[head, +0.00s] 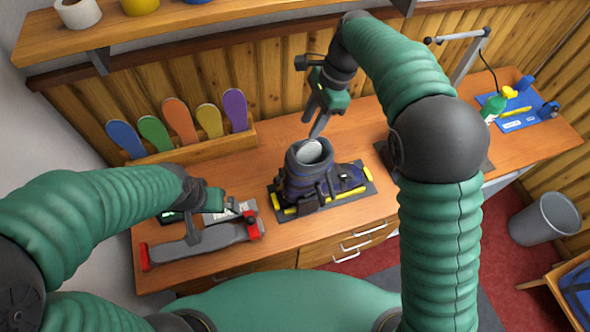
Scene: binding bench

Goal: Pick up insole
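Several insoles stand upright in a wooden rack (215,146) at the back left of the bench: a blue insole (124,138), a green insole (155,132), an orange insole (180,121), a yellow insole (210,120) and a purple insole (235,109). Their lower ends are hidden by the rack's front. My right gripper (318,127) points down just above the open top of a dark boot (305,182), right of the rack. My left gripper (232,207) is low over a grey device with red ends (212,241), in front of the rack. Neither gripper's finger gap is clear.
The boot stands on a dark mat (366,184) with yellow parts. A shelf (205,22) with tape rolls hangs above the rack. A blue mat (520,122) with a green bottle (492,108) is at the right. A grey bin (545,218) stands on the floor.

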